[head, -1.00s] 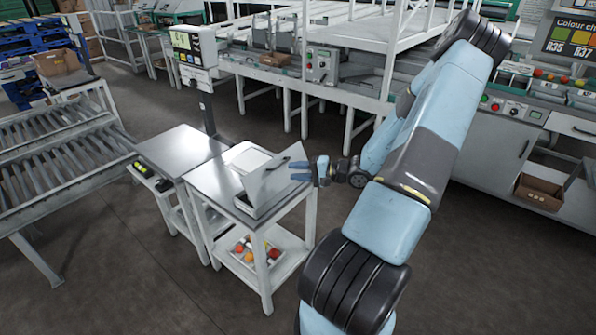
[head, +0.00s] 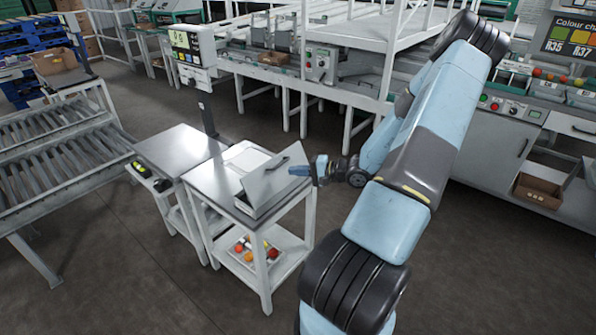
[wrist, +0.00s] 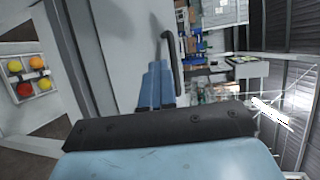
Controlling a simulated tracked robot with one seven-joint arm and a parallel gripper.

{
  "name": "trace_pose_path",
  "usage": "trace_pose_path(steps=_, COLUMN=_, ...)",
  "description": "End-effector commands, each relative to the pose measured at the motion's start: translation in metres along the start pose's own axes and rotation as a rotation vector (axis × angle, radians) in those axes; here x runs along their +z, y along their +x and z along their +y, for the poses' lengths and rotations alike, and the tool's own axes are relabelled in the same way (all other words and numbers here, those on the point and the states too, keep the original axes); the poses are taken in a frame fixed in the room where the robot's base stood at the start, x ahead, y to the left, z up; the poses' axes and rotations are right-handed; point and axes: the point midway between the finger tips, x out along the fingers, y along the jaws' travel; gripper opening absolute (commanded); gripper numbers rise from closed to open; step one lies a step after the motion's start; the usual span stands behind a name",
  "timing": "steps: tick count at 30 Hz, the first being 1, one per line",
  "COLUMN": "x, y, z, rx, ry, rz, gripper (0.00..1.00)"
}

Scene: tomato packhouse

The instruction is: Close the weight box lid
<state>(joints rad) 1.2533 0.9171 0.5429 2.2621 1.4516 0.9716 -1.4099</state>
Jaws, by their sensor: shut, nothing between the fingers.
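The weight box lid (head: 268,184) is a grey panel with a dark bar handle (head: 282,163). It stands tilted up on the small metal table, and a pale flat square (head: 246,158) shows behind it. My gripper (head: 291,170) is shut and empty, with its blue fingertips at the lid's right side, near the handle. In the wrist view, the blue fingers (wrist: 155,86) are together, beside the handle (wrist: 173,64) and in front of the lid's grey face (wrist: 118,40). I cannot tell whether they touch the lid. The box's inside is mostly hidden.
The small table (head: 208,181) has a lower shelf with a tray of tomatoes (head: 250,250). A second metal table (head: 180,146) adjoins it on the left, below a scale display (head: 185,42). Roller conveyors (head: 65,160) stand far left. The floor in front is clear.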

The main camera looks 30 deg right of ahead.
Motion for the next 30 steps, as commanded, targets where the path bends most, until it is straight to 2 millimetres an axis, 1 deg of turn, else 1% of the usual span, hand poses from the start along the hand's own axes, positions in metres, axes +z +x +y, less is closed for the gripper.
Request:
trace_pose_path(steps=20, x=0.0005, y=0.0008, z=-0.0001, rx=0.000, ry=0.000, rz=-0.001, gripper=0.00)
trace_pose_path(steps=30, x=0.0007, y=0.0010, z=-0.0002, rx=0.000, ry=0.000, rz=-0.002, gripper=0.32)
